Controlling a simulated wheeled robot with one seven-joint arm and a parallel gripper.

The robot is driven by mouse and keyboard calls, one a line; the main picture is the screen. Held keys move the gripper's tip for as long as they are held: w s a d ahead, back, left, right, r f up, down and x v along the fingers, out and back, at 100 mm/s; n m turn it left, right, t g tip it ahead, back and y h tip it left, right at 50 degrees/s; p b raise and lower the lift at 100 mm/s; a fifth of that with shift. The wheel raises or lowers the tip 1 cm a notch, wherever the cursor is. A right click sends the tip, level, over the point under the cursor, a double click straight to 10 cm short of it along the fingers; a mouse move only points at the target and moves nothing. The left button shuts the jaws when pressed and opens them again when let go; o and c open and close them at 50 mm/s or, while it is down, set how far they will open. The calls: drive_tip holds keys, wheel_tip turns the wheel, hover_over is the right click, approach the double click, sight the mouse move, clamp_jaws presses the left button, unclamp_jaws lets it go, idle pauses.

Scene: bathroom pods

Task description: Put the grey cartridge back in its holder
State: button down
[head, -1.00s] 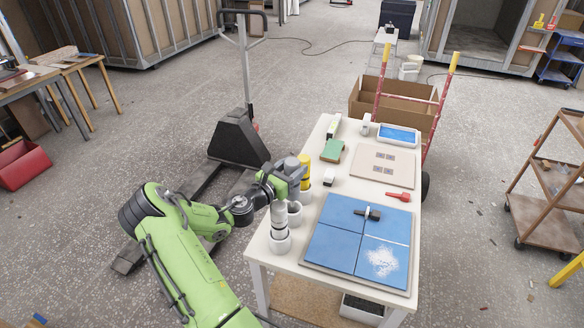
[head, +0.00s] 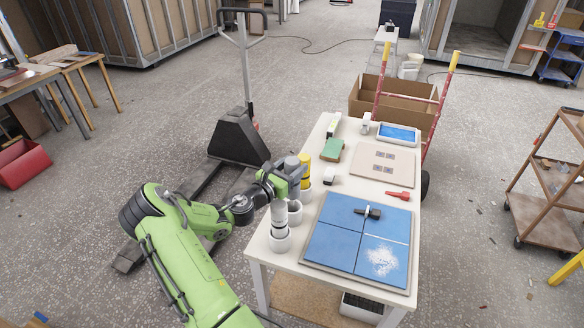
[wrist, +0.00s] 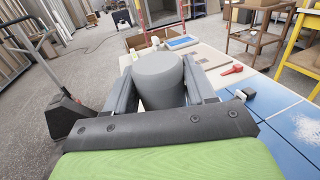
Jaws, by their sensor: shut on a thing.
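My gripper (head: 293,172) is shut on the grey cartridge (wrist: 160,78), a grey cylinder with a rounded shoulder and narrower top. It stands roughly upright between the two fingers in the wrist view. In the head view the gripper is over the left edge of the table, above a white cup-like holder (head: 295,213). The gripper hides the cartridge's lower part, so I cannot tell whether it is inside the holder's rim. A white cartridge (head: 279,218) stands in the front holder (head: 280,243). A yellow cartridge (head: 305,164) stands just behind my gripper.
The white table (head: 336,206) carries blue tiles (head: 338,217) with a dark-handled tool (head: 368,212), a green block (head: 332,150), a red tool (head: 398,195) and a blue-filled tray (head: 397,134). A pallet jack (head: 238,135) stands left of the table.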

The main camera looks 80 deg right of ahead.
drive_tip(key=shift+f+p, duration=0.15)
drive_tip(key=shift+p, duration=0.2)
unclamp_jaws()
drive_tip(key=shift+f, duration=0.15)
wheel_tip(320, 180, up, 7)
drive_tip(key=p, duration=0.6)
drive_tip(key=shift+f, duration=0.15)
drive_tip(key=shift+f, duration=0.15)
idle(0.6)
